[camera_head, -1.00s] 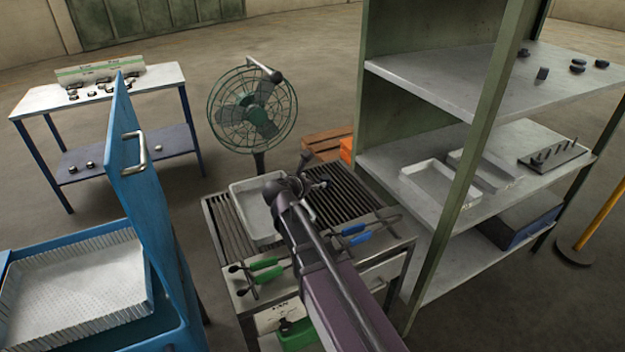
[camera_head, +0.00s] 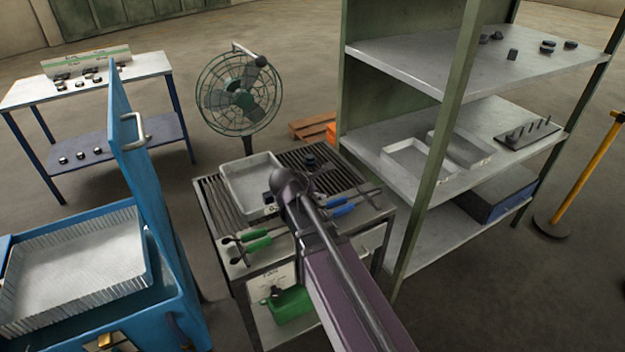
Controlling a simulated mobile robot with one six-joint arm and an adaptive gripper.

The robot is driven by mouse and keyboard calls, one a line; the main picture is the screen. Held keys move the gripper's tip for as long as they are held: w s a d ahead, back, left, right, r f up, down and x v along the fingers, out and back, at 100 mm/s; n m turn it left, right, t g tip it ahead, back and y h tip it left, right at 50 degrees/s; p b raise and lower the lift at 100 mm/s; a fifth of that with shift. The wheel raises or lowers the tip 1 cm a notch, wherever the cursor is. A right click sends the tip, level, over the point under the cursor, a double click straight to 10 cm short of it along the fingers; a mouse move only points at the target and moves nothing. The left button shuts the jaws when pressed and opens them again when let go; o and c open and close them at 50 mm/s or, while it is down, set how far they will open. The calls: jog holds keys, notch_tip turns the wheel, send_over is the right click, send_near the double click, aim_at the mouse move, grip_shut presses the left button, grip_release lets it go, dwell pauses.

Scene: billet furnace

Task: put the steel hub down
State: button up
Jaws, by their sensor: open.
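A small dark piece that looks like the steel hub (camera_head: 310,161) sits on the slatted top of the grey bench (camera_head: 335,172), right of the shallow metal tray (camera_head: 236,184). My gripper (camera_head: 291,184) is at the end of my arm, over the front of the slats near the tray's right side. It is open, and the dark piece stands apart from it, just beyond. My own wrist hides most of the fingers.
Green-handled (camera_head: 256,244) and blue-handled tongs (camera_head: 343,209) lie along the bench front. A blue furnace with its door (camera_head: 133,170) raised stands left. A green shelf rack (camera_head: 440,150) with trays stands close right. A fan (camera_head: 240,95) is behind the bench.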

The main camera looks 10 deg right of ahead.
jog(key=s+d+f+m+g+y+b, duration=0.1)
jog(key=s+f+m+g+y+b, duration=0.6)
jog(key=s+f+m, duration=1)
jog(key=s+m+b, duration=0.1)
jog(key=m+b, duration=0.2)
jog(key=shift+s+d, duration=0.2)
jog(key=shift+s, duration=0.1)
